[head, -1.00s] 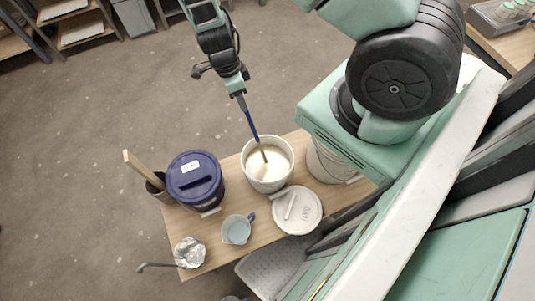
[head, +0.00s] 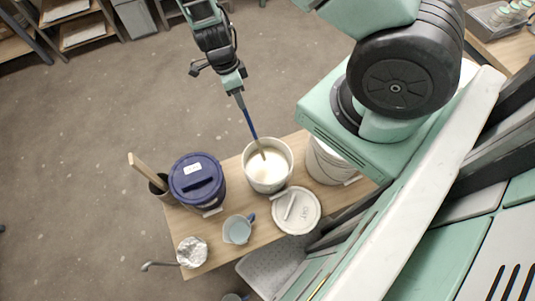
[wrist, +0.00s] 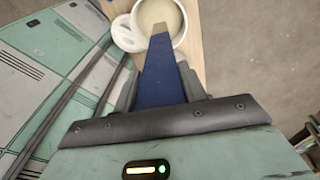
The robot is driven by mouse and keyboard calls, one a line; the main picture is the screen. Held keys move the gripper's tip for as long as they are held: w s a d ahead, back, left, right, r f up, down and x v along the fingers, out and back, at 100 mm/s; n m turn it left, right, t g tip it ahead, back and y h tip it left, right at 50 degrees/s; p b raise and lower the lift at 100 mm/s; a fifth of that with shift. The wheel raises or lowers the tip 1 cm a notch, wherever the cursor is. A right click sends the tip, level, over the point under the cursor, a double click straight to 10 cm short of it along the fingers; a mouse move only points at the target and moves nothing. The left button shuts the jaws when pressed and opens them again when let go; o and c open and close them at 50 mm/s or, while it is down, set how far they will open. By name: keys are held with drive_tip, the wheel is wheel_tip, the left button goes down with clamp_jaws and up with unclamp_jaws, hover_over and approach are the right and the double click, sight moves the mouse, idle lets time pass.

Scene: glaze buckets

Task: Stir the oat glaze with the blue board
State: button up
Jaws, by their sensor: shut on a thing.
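My gripper (head: 240,91) is above the bench, shut on the blue board (head: 249,122). The board also shows in the wrist view (wrist: 160,75), running from between my fingers down into the open white bucket (head: 247,178). Its lower end, pale and coated, dips into the cream oat glaze (head: 270,168); the tip is hidden under the surface. The glaze also shows in the wrist view (wrist: 160,14). A round white lid (head: 296,212) with a handle lies on the bench beside the bucket.
A lidded dark blue bucket (head: 197,172) stands left of the open bucket. A pot with a wooden board (head: 150,172), a pale blue jug (head: 237,229), a foil-covered thing (head: 192,251) and another white bucket (head: 326,168), partly hidden by my body, share the wooden bench (head: 215,256).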

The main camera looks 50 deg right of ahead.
drive_tip(key=shift+r, duration=0.1)
drive_tip(key=p+v, duration=0.1)
drive_tip(key=v, duration=0.1)
drive_tip(key=p, duration=0.1)
drive_tip(key=shift+s+r+p, duration=0.2)
drive_tip(key=shift+r+p, duration=0.15)
drive_tip(key=shift+r, duration=0.1)
drive_tip(key=shift+v, duration=1)
drive_tip(key=shift+s+d, duration=0.15)
drive_tip(key=shift+s, duration=0.05)
